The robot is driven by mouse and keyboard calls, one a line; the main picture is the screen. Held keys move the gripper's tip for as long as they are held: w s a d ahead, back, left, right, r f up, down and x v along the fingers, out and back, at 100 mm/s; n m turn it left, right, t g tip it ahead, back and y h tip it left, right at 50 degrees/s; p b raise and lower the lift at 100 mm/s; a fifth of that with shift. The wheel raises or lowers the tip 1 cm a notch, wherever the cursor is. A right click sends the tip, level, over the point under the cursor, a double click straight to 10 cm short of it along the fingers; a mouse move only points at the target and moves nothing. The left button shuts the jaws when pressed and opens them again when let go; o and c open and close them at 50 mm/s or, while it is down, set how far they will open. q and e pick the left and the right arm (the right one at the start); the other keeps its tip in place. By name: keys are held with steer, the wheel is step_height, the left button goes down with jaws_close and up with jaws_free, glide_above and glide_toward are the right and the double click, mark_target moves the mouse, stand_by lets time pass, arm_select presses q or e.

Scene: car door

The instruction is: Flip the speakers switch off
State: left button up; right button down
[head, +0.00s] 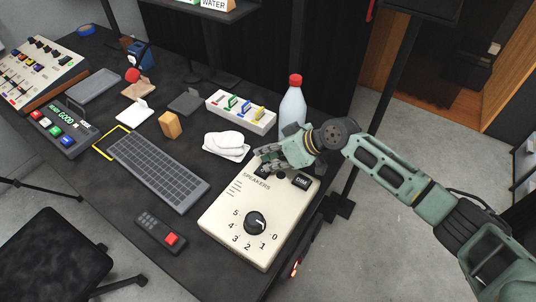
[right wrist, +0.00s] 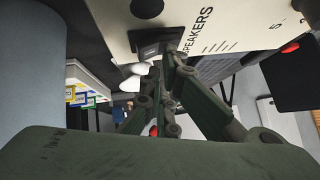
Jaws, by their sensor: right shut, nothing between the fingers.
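The cream speakers box (head: 222,211) stands at the right end of the dark desk, with the word SPEAKERS, a black dial (head: 255,222) and a black DIM button (head: 301,181). My right gripper (head: 266,160) is over the box's far edge, its fingers shut and empty. In the right wrist view, the closed fingertips (right wrist: 171,57) are close to a black switch part (right wrist: 150,43) beside the SPEAKERS lettering. I cannot tell whether they touch it, or which way the switch is set. In the head view my gripper hides most of this switch. My left gripper is not in view.
A clear bottle with a red cap (head: 292,104) stands just behind my right gripper. A keyboard (head: 160,170) and a remote with a red button (head: 160,230) lie further left.

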steer(key=shift+w+f, duration=0.15)
steer(key=shift+w+d, duration=0.1)
steer(key=shift+w+d+f+b, duration=0.1)
steer(key=shift+w+d+b, duration=0.3)
steer(key=shift+b, duration=0.35)
